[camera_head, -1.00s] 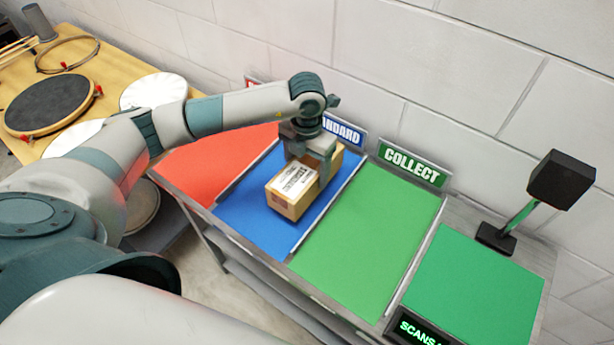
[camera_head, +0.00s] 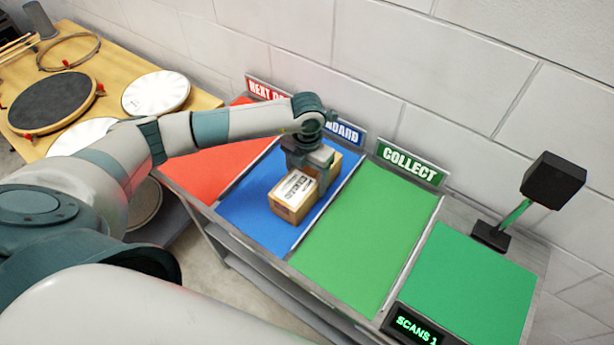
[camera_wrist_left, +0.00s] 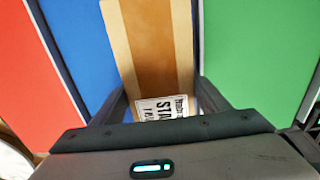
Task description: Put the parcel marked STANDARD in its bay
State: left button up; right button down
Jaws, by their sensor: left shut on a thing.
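The parcel (camera_head: 287,211) is a brown cardboard box with a white printed label. In the left wrist view the parcel (camera_wrist_left: 150,50) shows a tape strip and a label that begins "STA". My left gripper (camera_head: 317,178) is shut on the parcel from above, one finger on each side. The parcel is over the blue bay (camera_head: 258,222), whose sign (camera_head: 347,132) is partly hidden by my arm and ends in "NDARD". I cannot tell whether its underside touches the blue surface. My right gripper is not in view.
The red bay (camera_head: 205,165) lies left of the blue one and the green COLLECT bay (camera_head: 350,245) lies right, with low dividers between. A black scanner on a stand (camera_head: 550,182) and a SCANS display (camera_head: 415,328) are at the right. A drum table (camera_head: 115,75) is at the far left.

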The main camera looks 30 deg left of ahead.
pick_arm(q)
jog(key=shift+f, duration=0.1)
jog(key=o, duration=1.8)
jog(key=shift+r, duration=0.2)
jog(key=shift+r+b, duration=0.25)
jog(key=shift+b, duration=0.1)
notch_tip(320, 180, up, 10)
jog(key=b, duration=0.5)
jog(key=shift+r, duration=0.7)
